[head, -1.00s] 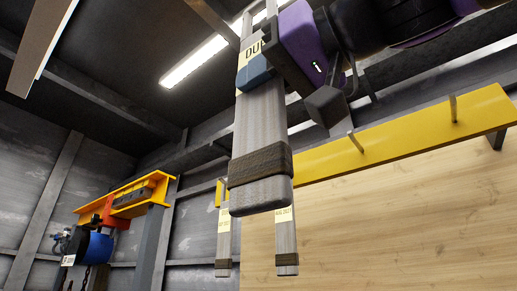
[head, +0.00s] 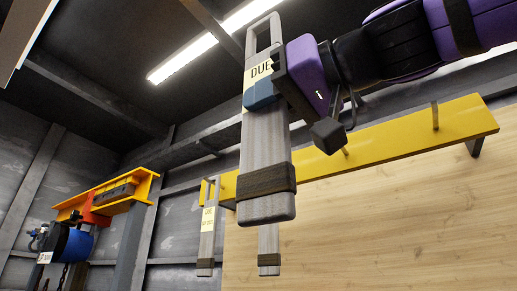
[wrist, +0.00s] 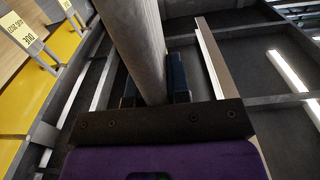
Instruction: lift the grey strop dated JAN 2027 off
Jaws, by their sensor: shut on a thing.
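A long grey strop (head: 266,150) with a dark band near its lower end hangs upright in my gripper (head: 262,93). The blue fingers are shut on it just below its top loop. Its cream tag (head: 258,72) reads "DUE"; the finger covers the date. In the wrist view the strop (wrist: 135,40) runs up from between the blue fingers (wrist: 155,85).
Another tagged grey strop (head: 207,240) hangs at the rail's left end; its date is too small to read. One more (head: 268,245) hangs partly hidden behind the held strop. Bare pegs (head: 435,115) stand along the rail. A blue hoist (head: 75,243) hangs at far left.

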